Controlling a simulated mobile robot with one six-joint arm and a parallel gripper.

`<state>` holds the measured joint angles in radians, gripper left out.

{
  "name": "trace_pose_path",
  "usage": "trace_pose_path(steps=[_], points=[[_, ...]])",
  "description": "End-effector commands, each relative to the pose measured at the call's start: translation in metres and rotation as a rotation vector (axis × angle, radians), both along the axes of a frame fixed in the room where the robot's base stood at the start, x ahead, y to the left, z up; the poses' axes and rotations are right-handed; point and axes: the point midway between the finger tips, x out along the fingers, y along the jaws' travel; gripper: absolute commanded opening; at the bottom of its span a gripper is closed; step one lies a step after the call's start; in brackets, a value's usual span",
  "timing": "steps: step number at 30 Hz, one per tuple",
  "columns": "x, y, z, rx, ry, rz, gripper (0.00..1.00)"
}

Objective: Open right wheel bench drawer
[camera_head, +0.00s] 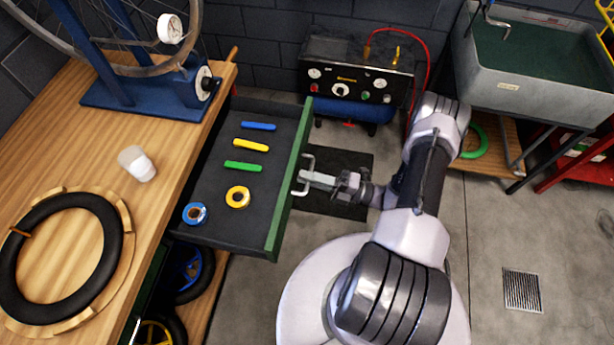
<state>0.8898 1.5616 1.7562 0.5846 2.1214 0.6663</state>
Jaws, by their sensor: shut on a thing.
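The drawer (215,211) of the wooden wheel bench (95,150) is pulled well out to the right. It has a dark tray and a green front panel (291,178). A pale bar handle (304,176) sits on the outer face of the front. My gripper (308,178) is at the handle from the right, its fingers shut on it. The fingertips are small here and partly merge with the handle. In the drawer lie a blue tool (258,126), a yellow tool (251,146), a green tool (243,167), a yellow tape roll (238,197) and a blue tape roll (195,213).
A compressor (355,80) stands behind the drawer, and a grey sink (540,85) at the back right. Floor at the right, around a drain grate (522,290), is clear.

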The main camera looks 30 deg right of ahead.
Motion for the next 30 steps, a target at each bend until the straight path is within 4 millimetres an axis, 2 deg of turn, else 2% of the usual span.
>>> trace_pose_path(steps=[2,3,4,20,26,30], points=[[0.001,-0.001,0.0,0.0,0.0,-0.002,0.0],[0.001,-0.001,0.0,0.0,0.0,-0.002,0.15],[0.001,-0.001,0.0,0.0,-0.001,-0.001,0.2],[-0.003,-0.005,-0.001,0.0,-0.001,-0.002,0.2],[-0.028,-0.038,-0.007,-0.002,-0.002,-0.008,0.2],[-0.055,-0.072,-0.016,-0.002,-0.001,-0.008,0.2]])
